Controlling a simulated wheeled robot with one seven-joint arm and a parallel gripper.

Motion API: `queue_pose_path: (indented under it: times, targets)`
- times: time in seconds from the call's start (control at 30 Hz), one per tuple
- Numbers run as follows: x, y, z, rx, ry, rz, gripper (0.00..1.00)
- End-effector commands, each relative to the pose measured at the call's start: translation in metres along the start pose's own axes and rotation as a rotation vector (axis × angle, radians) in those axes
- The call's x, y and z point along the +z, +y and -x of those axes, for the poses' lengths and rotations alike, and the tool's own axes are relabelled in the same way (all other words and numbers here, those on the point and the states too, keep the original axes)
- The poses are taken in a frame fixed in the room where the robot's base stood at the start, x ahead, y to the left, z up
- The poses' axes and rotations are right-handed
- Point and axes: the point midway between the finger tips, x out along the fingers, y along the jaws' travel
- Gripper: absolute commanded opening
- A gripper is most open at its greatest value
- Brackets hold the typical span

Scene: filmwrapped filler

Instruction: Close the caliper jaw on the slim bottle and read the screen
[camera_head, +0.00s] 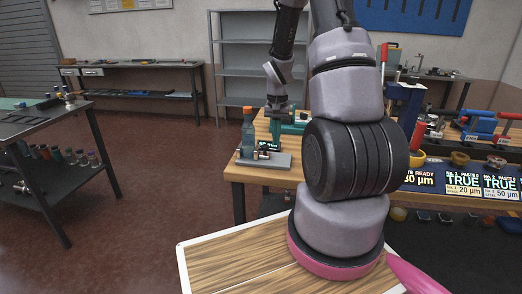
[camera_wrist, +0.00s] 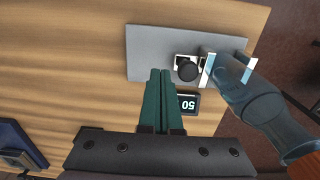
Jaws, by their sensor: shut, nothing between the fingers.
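The slim bottle (camera_head: 248,132) is blue-grey with an orange cap and stands upright at the left end of a grey plate (camera_head: 282,161). In the wrist view the bottle (camera_wrist: 262,108) rises from between two pale jaw pieces of the caliper (camera_wrist: 207,69); whether both touch it I cannot tell. A black round knob (camera_wrist: 187,71) sits beside the nearer jaw. The small screen (camera_wrist: 188,103) shows 50, upside down in this view. My gripper (camera_wrist: 160,73) has dark green fingers, shut together and empty, over the plate beside the knob and screen.
The wooden bench (camera_wrist: 70,60) is clear around the plate's far side. In the head view, several TRUE-marked cards (camera_head: 462,184) and blue and red tools (camera_head: 480,125) lie to the right. A side table (camera_head: 40,118) stands at the left, with open floor between.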

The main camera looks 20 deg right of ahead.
Motion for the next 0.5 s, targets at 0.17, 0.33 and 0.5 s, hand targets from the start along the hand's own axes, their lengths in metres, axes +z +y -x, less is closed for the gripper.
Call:
queue_pose_path:
  times: [0.17,0.33,0.5]
  targets:
    - [0.0,0.0,-0.007,0.0,0.0,0.0,0.0]
    - [0.001,0.0,-0.015,0.0,-0.001,0.0,0.0]
    - [0.0,0.0,-0.021,0.0,0.0,0.001,0.0]
